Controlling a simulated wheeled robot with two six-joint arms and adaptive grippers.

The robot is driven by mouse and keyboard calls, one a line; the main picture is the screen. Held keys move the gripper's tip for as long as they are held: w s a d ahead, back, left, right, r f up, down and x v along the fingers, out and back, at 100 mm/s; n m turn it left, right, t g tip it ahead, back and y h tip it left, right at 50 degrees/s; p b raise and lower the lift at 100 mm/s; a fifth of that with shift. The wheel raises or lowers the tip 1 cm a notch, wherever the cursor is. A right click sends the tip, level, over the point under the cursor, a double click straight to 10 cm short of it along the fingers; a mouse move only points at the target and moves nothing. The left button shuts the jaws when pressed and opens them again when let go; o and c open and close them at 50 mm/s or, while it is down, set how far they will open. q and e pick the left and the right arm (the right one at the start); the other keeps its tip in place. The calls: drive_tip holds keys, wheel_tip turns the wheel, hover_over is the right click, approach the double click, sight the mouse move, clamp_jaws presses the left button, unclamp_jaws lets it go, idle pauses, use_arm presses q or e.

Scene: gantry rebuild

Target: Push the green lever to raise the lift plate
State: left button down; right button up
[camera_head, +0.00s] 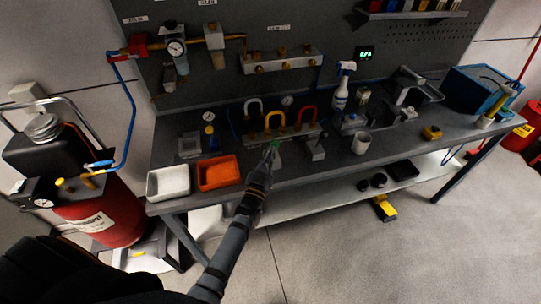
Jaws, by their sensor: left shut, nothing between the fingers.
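A small green piece (274,145), likely the green lever, shows at the front of the bench, just beyond the tip of my left gripper. My left gripper (269,157) reaches in from below over the bench's front edge. It is shut with nothing held, and its tip is at or very near the green piece; I cannot tell whether they touch. The gripper partly covers what lies below the green part. I cannot make out the lift plate for certain. My right gripper is not in view.
A white tray (168,196) and an orange tray (236,180) stand to the left. A grey cup (361,143) and a spray bottle (342,92) are to the right. A red tank stands at far left.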

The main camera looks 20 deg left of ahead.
use_arm(q)
drive_tip(key=shift+w+r, duration=0.1)
drive_tip(key=w+a+r+b, duration=0.1)
drive_tip(key=w+a+r, duration=0.1)
drive_tip(key=w+a, duration=0.2)
drive_tip(key=shift+w+b, duration=0.35)
drive_tip(key=shift+w, duration=0.6)
idle(0.3)
